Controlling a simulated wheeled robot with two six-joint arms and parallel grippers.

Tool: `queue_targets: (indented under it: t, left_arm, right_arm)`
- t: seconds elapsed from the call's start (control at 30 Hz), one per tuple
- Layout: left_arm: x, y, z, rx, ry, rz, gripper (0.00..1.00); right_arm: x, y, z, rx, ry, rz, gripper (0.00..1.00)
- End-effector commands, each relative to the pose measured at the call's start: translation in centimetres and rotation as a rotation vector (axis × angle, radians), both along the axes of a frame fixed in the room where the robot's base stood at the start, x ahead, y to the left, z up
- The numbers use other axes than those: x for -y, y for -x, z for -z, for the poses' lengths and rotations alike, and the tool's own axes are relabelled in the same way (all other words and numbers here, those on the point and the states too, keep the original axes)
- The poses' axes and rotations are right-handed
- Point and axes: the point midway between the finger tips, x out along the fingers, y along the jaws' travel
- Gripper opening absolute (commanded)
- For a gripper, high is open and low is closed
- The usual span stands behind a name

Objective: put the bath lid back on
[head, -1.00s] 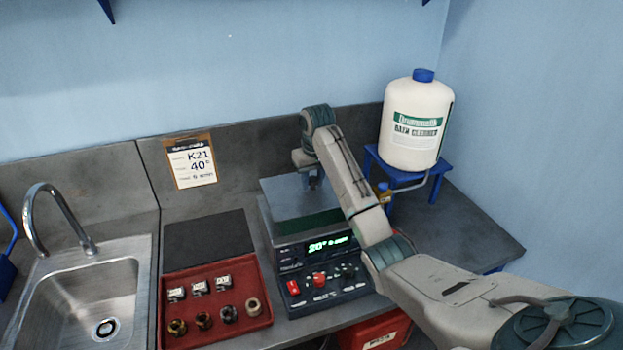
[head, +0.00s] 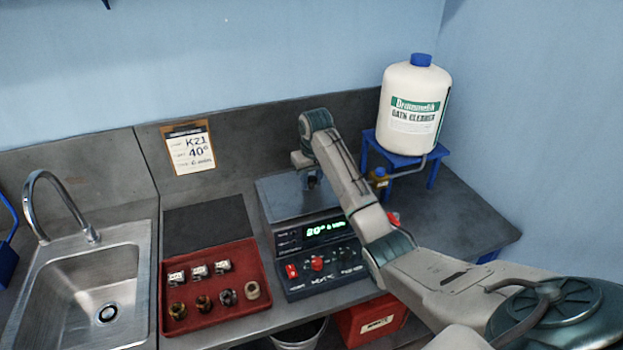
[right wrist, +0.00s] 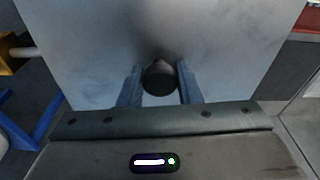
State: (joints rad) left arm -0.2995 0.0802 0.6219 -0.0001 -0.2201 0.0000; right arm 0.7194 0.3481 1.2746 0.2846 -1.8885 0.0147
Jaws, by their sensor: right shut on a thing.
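The bath lid (head: 283,197) is a flat grey metal plate with a dark round knob (right wrist: 161,79) in its middle. In the head view it lies level over the top of the bath (head: 318,262), a dark unit with a lit green display and switches. It looks seated, though its far and right edges are partly hidden by my arm. My right gripper (head: 313,182) is shut on the knob; in the right wrist view its fingers (right wrist: 160,92) stand on either side of it. The bath's inside is hidden. My left gripper is not in view.
A red tray (head: 228,305) with several small parts lies left of the bath, beside the sink (head: 95,290). A red bin (head: 370,318) is below.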

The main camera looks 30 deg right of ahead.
Motion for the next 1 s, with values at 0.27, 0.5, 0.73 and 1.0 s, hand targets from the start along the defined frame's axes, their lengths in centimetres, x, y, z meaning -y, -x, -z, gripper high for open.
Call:
queue_targets:
  t: [0.27, 0.5, 0.73, 1.0]
  left_arm:
    - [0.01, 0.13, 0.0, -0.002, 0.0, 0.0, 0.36]
    - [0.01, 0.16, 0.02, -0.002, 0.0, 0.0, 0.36]
    - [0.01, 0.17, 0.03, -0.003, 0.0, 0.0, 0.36]
    - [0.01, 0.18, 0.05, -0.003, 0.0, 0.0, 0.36]
  right_arm:
    - [-0.04, -0.02, -0.11, 0.002, 0.0, 0.0, 0.0]
    - [-0.04, -0.02, -0.1, 0.002, 0.0, 0.0, 0.0]
    - [-0.04, -0.02, 0.09, 0.002, 0.0, 0.0, 0.0]
    - [-0.04, -0.02, 0.41, 0.002, 0.0, 0.0, 0.0]
